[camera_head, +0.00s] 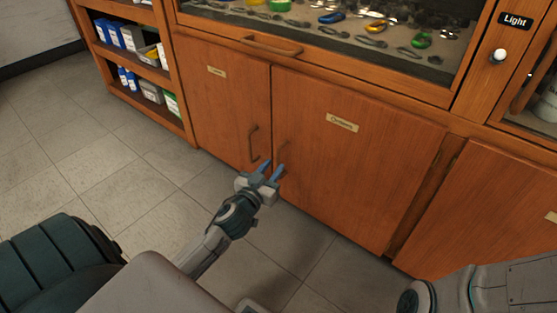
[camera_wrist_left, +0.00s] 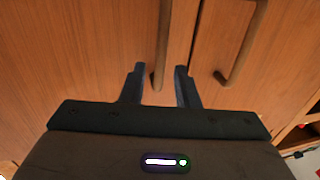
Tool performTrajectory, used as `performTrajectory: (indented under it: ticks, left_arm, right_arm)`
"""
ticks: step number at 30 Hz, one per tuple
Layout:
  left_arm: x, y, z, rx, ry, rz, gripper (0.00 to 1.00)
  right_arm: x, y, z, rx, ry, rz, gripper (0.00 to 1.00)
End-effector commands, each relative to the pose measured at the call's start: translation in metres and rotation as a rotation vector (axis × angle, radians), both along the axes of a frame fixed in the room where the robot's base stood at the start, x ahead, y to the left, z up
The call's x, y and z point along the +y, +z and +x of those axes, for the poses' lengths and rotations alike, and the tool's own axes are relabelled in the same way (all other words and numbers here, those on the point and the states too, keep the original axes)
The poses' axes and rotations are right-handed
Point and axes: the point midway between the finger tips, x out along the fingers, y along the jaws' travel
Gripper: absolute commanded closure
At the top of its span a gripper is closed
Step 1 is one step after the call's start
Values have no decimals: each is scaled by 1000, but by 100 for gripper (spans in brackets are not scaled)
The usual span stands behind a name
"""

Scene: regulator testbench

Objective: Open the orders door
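Two wooden cupboard doors stand side by side under the display case. My left gripper (camera_head: 271,170) is open at the right door's handle. In the left wrist view this handle (camera_wrist_left: 162,50) runs between the parted fingers, with gaps visible. My right gripper is out of view.
A glass-fronted display case (camera_head: 330,25) with small tools and a drawer-like handle (camera_head: 270,46) sits above the doors. Open shelves (camera_head: 140,70) stand at the left. A light switch (camera_head: 498,56) is at the upper right. The tiled floor (camera_head: 150,180) before the doors is clear except for my own body.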

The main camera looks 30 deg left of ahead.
Motion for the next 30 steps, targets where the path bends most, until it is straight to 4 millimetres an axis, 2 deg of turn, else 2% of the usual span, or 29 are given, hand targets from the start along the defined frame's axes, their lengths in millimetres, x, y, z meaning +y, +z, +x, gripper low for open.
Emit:
performTrajectory:
  ticks: [3,9,20,24,25,30]
  left_arm:
    - [2,0,20,-3,0,-2,72]
    - [4,0,39,-1,0,-1,72]
    - [5,0,43,1,0,0,72]
    - [5,0,43,1,0,0,97]
    - [5,0,43,0,0,0,100]
    - [5,0,43,0,0,0,100]
  right_arm:
    - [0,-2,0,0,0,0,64]
    - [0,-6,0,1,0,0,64]
    - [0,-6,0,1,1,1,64]
    - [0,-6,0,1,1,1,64]
    - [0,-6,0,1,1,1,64]
    - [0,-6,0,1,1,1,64]
